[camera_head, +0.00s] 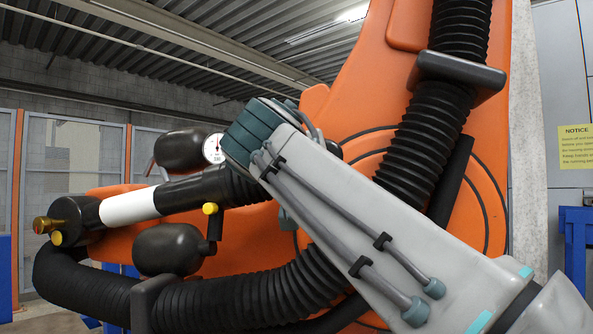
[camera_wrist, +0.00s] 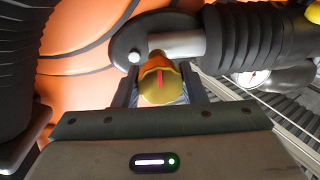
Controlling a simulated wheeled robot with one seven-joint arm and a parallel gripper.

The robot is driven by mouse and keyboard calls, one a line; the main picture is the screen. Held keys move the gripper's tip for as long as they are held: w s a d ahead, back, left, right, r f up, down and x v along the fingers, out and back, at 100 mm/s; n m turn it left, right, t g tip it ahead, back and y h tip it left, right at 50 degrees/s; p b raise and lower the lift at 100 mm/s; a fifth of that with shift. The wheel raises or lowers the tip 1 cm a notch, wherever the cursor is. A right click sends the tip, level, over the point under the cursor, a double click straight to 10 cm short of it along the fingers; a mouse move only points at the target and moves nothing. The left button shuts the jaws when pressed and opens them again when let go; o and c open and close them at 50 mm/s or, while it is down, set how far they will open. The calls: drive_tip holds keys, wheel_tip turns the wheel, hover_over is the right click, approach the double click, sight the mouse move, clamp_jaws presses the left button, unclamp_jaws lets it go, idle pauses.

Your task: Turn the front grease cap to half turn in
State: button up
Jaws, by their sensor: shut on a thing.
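The grease cap (camera_wrist: 158,86) is a rounded yellow-brass knob with a red line on its face. It shows in the middle of the wrist view, and the line runs nearly upright there, leaning slightly. My gripper (camera_wrist: 163,79) has its dark fingers on either side of the cap and is shut on it. An orange-brown collar and a silver cylinder (camera_wrist: 176,44) lie just behind the cap. In the head view my grey arm hides the gripper and the held cap.
An orange machine (camera_head: 340,95) with thick black ribbed hoses (camera_head: 250,295) fills the space around my arm. Yellow knobs (camera_head: 210,208), a brass fitting (camera_head: 45,225), dark rounded canisters (camera_head: 168,249) and a pressure gauge (camera_head: 213,148) stand close by. A notice (camera_head: 577,146) hangs at the right.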

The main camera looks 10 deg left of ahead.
drive_tip(key=shift+f+m+b, duration=0.1)
drive_tip(key=shift+m+b, duration=0.35)
drive_tip(key=shift+m, duration=0.65)
drive_tip(key=o, duration=1)
drive_tip(key=s, duration=1.3)
drive_tip(key=shift+s, duration=0.4)
